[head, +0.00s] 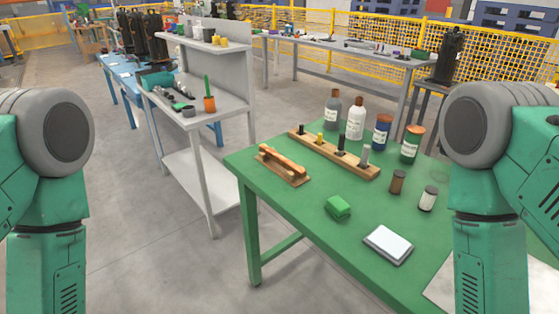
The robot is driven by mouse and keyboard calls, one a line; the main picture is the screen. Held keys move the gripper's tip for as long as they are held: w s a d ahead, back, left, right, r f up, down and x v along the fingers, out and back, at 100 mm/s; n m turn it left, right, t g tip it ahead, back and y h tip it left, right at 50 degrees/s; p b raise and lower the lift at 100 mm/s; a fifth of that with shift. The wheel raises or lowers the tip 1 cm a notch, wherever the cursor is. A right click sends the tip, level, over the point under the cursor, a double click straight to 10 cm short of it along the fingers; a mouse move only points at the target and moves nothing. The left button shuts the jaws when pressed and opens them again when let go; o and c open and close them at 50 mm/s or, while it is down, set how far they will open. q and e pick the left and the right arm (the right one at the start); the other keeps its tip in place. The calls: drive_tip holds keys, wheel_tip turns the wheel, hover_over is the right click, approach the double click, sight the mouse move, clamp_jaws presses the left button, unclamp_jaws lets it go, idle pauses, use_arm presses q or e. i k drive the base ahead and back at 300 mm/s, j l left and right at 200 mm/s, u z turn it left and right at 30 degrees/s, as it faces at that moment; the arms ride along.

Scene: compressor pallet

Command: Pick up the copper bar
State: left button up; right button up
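A copper-coloured bar (281,160) lies on a small wooden stand (292,178) at the left end of the green table (290,213). Its long side runs from upper left to lower right. Nothing touches the bar from my side. My two green and grey arms show at the left and right edges of the head view. Both grippers are out of the picture.
A wooden strip with several upright pegs (325,152) stands just behind the bar. Bottles (355,122), small jars (397,182), a green block (338,207) and a white-topped pad (388,244) are on the table. A grey shelf bench (232,105) stands left behind it.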

sight(300, 173)
drive_tip(key=i+j+z, duration=0.3)
drive_tip(key=j, duration=0.3)
drive_tip(key=i+j+z, duration=0.1)
drive_tip(key=i+j, duration=0.2)
drive_tip(key=i+j+z, duration=0.15)
drive_tip(key=j, duration=0.25)
